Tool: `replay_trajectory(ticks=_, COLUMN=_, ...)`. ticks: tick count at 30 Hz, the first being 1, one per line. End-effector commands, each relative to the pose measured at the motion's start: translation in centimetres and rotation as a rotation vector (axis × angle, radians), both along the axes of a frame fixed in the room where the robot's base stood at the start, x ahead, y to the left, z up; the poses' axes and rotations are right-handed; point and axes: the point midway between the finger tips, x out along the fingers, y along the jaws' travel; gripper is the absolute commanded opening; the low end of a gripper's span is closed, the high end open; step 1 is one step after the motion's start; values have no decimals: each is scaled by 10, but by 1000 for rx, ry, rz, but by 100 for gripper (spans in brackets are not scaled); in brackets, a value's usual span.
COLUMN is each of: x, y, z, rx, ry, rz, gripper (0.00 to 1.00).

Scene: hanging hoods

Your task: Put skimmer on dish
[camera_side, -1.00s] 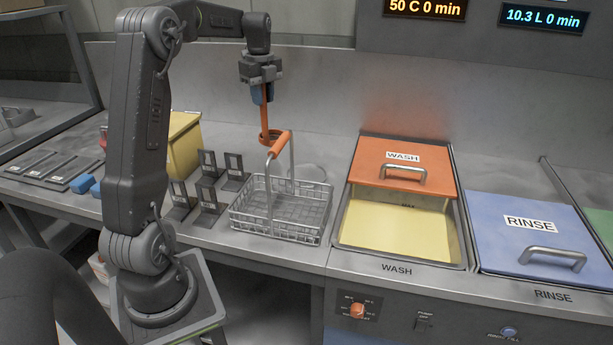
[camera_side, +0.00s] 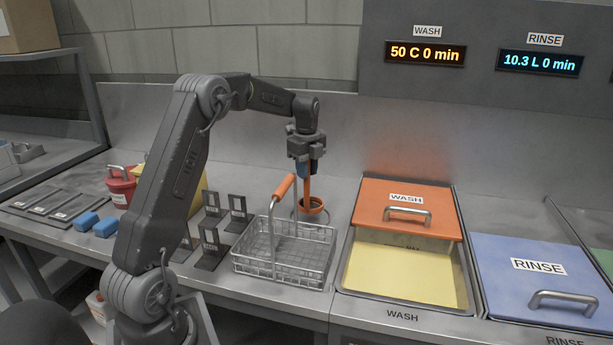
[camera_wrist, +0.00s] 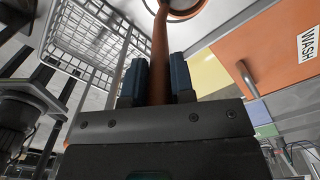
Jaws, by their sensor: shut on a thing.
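The skimmer (camera_side: 308,186) is orange, with a straight handle and a ring at its lower end. My gripper (camera_side: 306,172) is shut on the top of its handle and holds it upright. In the wrist view the handle (camera_wrist: 160,60) runs between the blue fingertips (camera_wrist: 159,80), with the ring at the top edge. The dish (camera_side: 296,213) is a shallow grey round on the counter behind the wire basket, mostly hidden by the ring and basket. The ring is over the dish; I cannot tell whether they touch.
The wire basket (camera_side: 256,261) with its raised orange-gripped handle stands just in front. The wash tank (camera_side: 345,272), partly covered by an orange lid (camera_side: 380,200), is right. Dark upright holders (camera_side: 211,240) stand left. Blue blocks (camera_side: 105,227) and a red pot (camera_side: 121,190) are farther left.

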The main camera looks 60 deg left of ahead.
Motion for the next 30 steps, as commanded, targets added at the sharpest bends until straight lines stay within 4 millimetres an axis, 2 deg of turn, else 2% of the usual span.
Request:
replay_trajectory(ticks=1, x=0, y=0, z=-8, rx=-1, ry=2, rz=0, gripper=0)
replay_trajectory(ticks=5, x=0, y=0, z=-18, rx=0, ry=-1, rz=0, gripper=0)
replay_trajectory(ticks=17, x=0, y=0, z=-23, rx=0, ry=-1, rz=0, gripper=0)
replay_trajectory(ticks=18, x=0, y=0, z=-23, rx=0, ry=1, rz=0, gripper=27)
replay_trajectory(ticks=25, x=-1, y=0, z=-23, rx=0, ry=1, rz=0, gripper=48)
replay_trajectory(ticks=30, x=0, y=0, z=-23, rx=0, ry=0, rz=0, gripper=48)
